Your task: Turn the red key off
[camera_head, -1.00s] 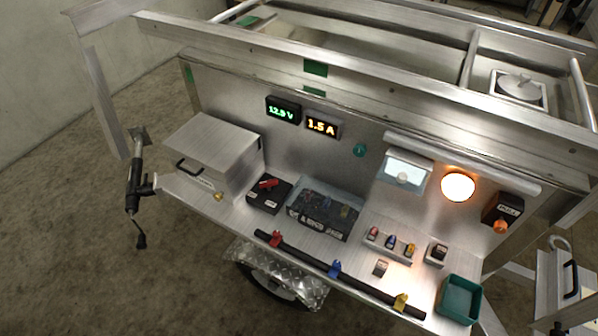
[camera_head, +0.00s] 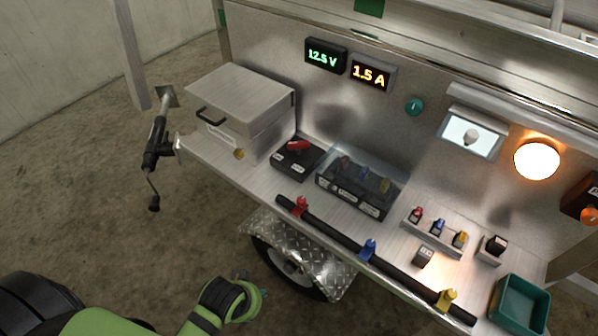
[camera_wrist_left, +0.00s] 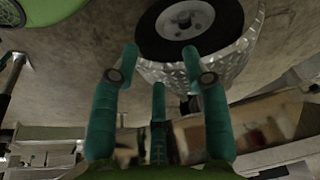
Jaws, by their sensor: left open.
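The red key (camera_head: 298,145) sits on a black switch box (camera_head: 291,160) on the trailer's metal shelf, left of a clear-covered fuse box. The key lies roughly crosswise on the box top. My left gripper (camera_head: 254,292) is low at the bottom of the head view, in front of the trailer and below the shelf, well apart from the key. In the left wrist view its teal fingers (camera_wrist_left: 158,90) are spread with nothing between them. The key cannot be made out in the wrist view. My right gripper is not in view.
The fuse box (camera_head: 360,185) stands right of the switch. A metal case (camera_head: 240,95) stands left. A black bar with red, blue and yellow clips (camera_head: 335,233) runs along the shelf front. The wheel and tread-plate fender (camera_head: 300,245) are below. A lit lamp (camera_head: 537,160) glows right.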

